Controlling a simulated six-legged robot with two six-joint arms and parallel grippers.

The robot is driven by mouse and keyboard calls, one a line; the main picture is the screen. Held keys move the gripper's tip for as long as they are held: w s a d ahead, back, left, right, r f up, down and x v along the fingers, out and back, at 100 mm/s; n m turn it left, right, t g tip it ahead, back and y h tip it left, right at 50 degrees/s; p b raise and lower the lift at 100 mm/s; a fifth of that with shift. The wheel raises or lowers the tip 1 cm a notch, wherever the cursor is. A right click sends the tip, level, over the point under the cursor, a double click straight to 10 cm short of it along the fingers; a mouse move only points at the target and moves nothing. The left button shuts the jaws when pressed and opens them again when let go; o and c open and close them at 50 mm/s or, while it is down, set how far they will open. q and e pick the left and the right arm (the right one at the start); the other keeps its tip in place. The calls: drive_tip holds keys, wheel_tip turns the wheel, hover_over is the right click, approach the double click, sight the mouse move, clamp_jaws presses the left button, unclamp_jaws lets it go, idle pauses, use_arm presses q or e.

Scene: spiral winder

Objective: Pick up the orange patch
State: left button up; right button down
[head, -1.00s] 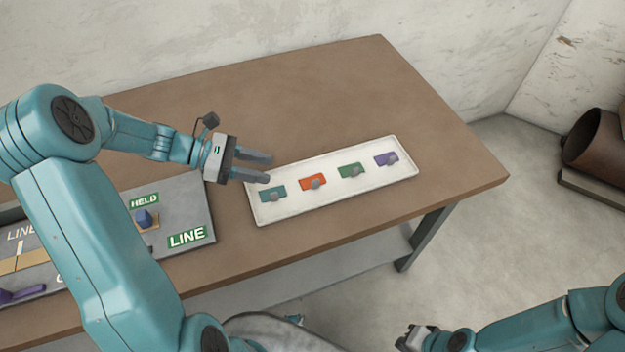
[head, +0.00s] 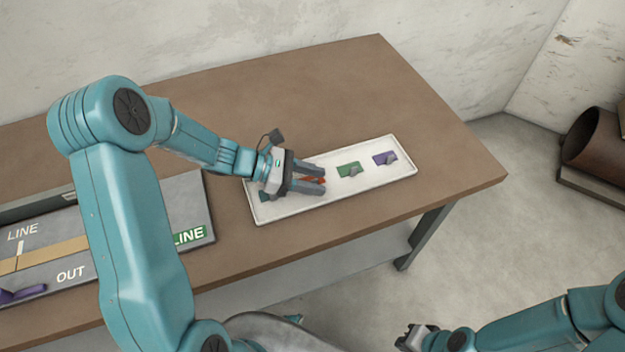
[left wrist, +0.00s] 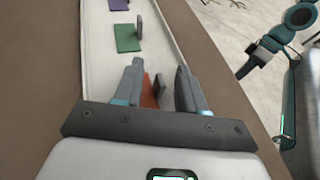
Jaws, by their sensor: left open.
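The orange patch (left wrist: 149,95) lies on the white tray (head: 345,196), with a grey knob beside it in the left wrist view. My left gripper (head: 325,180) is open, low over the tray, with its fingers on either side of the orange patch. In the head view only a sliver of the orange patch (head: 321,180) shows between the fingers. In the left wrist view both fingers of my left gripper (left wrist: 160,85) stand apart with the patch between them. I cannot tell whether they touch it. My right gripper (head: 408,338) is at the bottom edge, away from the table, too small to judge.
A green patch (head: 347,169) and a purple patch (head: 384,158) lie further right on the tray, each with a grey knob. A teal patch is mostly hidden under my left gripper. A grey board (head: 110,265) is at left. The brown table (head: 330,105) behind the tray is clear.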

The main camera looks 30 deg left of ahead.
use_arm(q)
clamp_jaws()
drive_tip(key=shift+r, duration=0.15)
